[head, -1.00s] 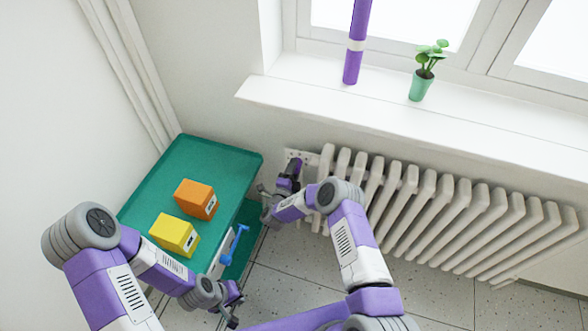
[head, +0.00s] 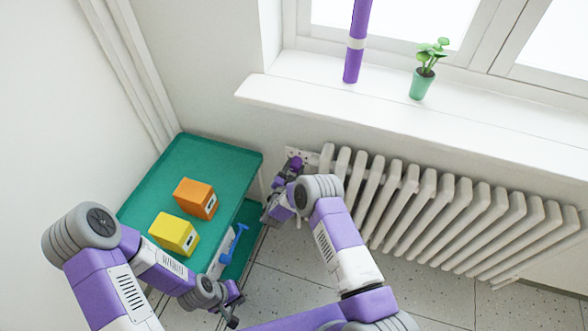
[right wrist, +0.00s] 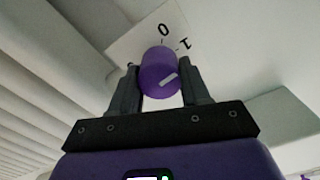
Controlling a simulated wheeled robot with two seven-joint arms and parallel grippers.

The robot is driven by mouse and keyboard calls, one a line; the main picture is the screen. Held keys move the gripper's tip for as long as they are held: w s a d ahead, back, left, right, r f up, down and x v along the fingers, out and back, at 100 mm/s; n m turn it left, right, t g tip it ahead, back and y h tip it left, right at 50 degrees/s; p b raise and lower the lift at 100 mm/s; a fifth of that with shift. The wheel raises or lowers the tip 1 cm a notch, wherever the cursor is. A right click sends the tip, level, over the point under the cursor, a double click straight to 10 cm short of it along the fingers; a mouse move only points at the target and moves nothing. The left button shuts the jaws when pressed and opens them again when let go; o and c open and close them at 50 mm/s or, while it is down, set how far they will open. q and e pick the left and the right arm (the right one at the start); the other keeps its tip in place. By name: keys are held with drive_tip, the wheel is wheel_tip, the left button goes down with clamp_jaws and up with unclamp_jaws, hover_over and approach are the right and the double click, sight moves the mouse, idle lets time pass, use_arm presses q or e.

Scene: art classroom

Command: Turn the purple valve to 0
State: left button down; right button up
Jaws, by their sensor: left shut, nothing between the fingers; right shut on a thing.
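The purple valve (right wrist: 160,75) is a round knob on a pale wall plate (right wrist: 126,46). In the right wrist view it sits between the fingers of my right gripper (right wrist: 160,92), which is shut on it. The printed 0 (right wrist: 163,30) is above the knob. In the head view the valve (head: 295,164) is small, at the radiator's left end. My left gripper (head: 232,308) is shut and empty, low beside the green cart.
A white radiator (head: 440,213) stands right of the valve under the windowsill (head: 400,116). The green cart (head: 225,160) carries an orange box (head: 190,197) and a yellow box (head: 172,233). A plant (head: 424,80) stands on the sill.

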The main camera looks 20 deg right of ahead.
drive_tip(key=n, duration=0.4)
drive_tip(key=shift+f+n+b, duration=0.1)
drive_tip(key=shift+n+b, duration=0.2)
drive_tip(key=shift+b, duration=0.1)
drive_tip(key=shift+a+n+b, duration=0.1)
drive_tip(key=shift+n+b, duration=0.35)
drive_tip(key=shift+n, duration=1.55)
drive_tip(key=o, duration=1)
drive_tip(key=shift+o, duration=0.2)
drive_tip(key=shift+s+a, duration=0.1)
